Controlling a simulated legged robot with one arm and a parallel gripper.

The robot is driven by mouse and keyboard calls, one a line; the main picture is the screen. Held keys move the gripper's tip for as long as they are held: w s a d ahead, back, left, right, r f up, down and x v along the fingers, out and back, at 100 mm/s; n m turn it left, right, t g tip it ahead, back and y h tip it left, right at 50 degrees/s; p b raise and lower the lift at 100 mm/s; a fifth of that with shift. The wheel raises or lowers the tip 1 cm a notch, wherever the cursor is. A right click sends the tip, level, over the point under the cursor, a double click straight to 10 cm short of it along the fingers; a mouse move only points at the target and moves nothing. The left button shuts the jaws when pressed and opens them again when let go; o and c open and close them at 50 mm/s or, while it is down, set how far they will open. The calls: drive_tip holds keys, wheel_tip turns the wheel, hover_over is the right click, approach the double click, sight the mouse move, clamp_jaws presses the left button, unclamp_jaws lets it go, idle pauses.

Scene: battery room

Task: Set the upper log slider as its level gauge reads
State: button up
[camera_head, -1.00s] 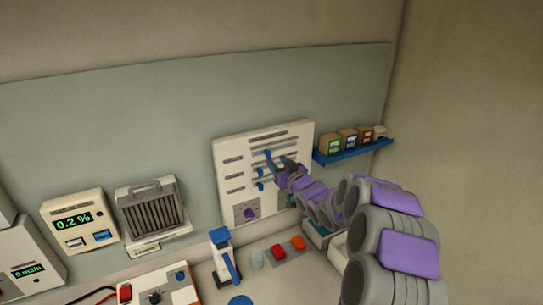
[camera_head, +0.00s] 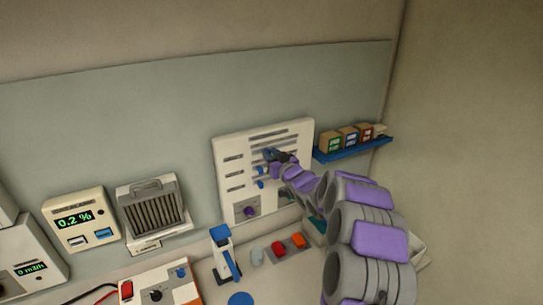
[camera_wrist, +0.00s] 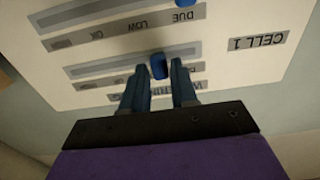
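The white log panel (camera_head: 232,150) hangs on the back wall, with slots and blue slider knobs. In the wrist view the panel is upside down, with a "CELL 1" label (camera_wrist: 258,42). The upper slider's blue knob (camera_wrist: 158,67) sits between my fingertips. Another blue knob (camera_wrist: 183,2) shows at the top edge, on a slot with DUE, LOW and OK marks. My gripper (camera_wrist: 160,75) appears open, its two fingers apart around the upper knob; firm contact is not visible. It is also at the panel in the head view (camera_head: 275,156). No level gauge reading is legible.
A blue shelf (camera_head: 352,149) with small boxes is right of the panel. A blue-and-white device (camera_head: 222,250) and red buttons (camera_head: 279,248) stand below.

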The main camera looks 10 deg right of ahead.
clamp_jaws()
drive_tip(key=shift+d, duration=0.1)
drive_tip(key=shift+w+d+p, duration=0.3)
drive_tip(key=shift+d+p, duration=0.15)
drive_tip(key=shift+d, duration=0.3)
drive_tip(key=shift+o, duration=1.8)
unclamp_jaws()
drive_tip(key=b+v, duration=0.2)
drive_tip(key=v, duration=1.5)
drive_tip(key=shift+s+b, duration=0.15)
drive_tip(key=shift+b, duration=0.25)
drive_tip(key=shift+d, duration=0.1)
